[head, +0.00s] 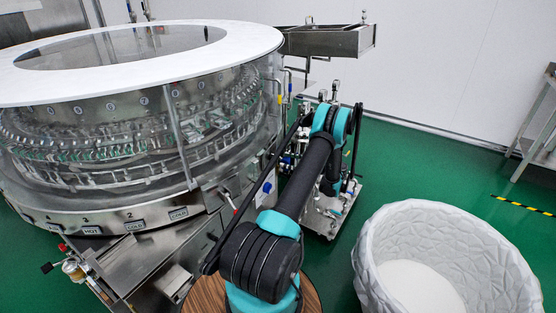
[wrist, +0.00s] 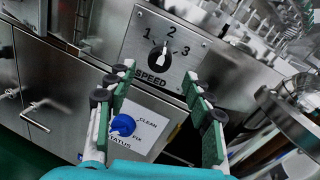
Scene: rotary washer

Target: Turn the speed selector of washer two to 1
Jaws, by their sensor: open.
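In the wrist view, the speed selector is a black round knob (wrist: 159,57) with a white pointer on a metal plate (wrist: 136,50) marked 1, 2, 3 and SPEED. The pointer looks directed up, roughly toward the 2. My gripper (wrist: 160,82) is open, with its green-padded fingers to the left and right below the knob. Nothing is between the fingers, and they appear apart from the knob. In the head view, my arm reaches over beside the round washer (head: 130,215); the gripper and speed knob are not clearly visible there.
A blue status knob (wrist: 123,125) on a white plate marked CLEAN and FIX lies below the speed plate, near the left finger. A white textured bin (head: 450,225) stands at right. A wheeled metal rig (head: 330,215) stands behind my arm.

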